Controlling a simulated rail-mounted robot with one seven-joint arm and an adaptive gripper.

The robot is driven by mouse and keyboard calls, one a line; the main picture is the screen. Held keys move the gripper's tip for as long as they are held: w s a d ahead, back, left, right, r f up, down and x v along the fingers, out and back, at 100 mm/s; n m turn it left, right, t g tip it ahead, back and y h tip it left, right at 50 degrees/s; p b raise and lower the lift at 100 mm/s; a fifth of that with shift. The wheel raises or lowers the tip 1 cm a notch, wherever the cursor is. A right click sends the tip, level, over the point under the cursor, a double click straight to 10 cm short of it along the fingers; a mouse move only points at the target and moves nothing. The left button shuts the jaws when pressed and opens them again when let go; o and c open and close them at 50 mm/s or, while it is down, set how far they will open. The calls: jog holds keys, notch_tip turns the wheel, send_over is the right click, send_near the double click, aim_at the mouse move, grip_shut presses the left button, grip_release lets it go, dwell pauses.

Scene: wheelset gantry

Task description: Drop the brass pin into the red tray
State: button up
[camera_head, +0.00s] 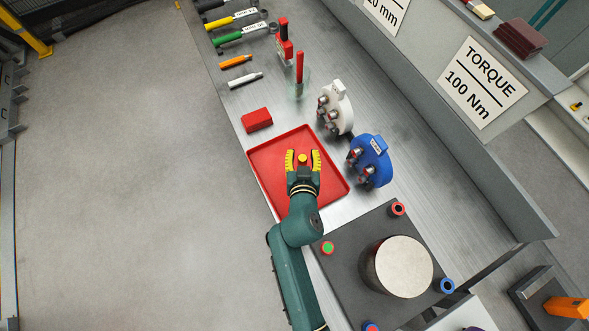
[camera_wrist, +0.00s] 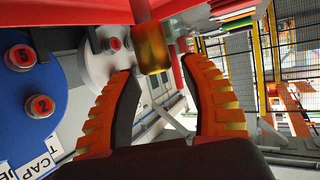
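The red tray (camera_head: 273,165) lies flat on the metal bench, in the middle of the head view. My gripper (camera_head: 303,153) is over the tray, its yellow fingers spread apart. The brass pin shows as a round yellow top (camera_head: 302,159) between the fingers, with a gap on both sides. In the wrist view the brass end of the pin (camera_wrist: 153,50) is just past the open fingertips (camera_wrist: 157,66), clear of both. A reddish shaft runs up from it. I cannot tell whether the pin touches the tray floor.
A blue cap (camera_head: 370,160) and a white cap (camera_head: 338,107) with numbered studs stand right of the tray. A red block (camera_head: 257,119) lies behind its far corner. A dark plate (camera_head: 350,236) with a large metal cylinder (camera_head: 403,266) is at the near right.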

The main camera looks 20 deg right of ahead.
jog(key=shift+s, duration=0.1)
jog(key=v, duration=1.2)
jog(key=shift+a, duration=0.1)
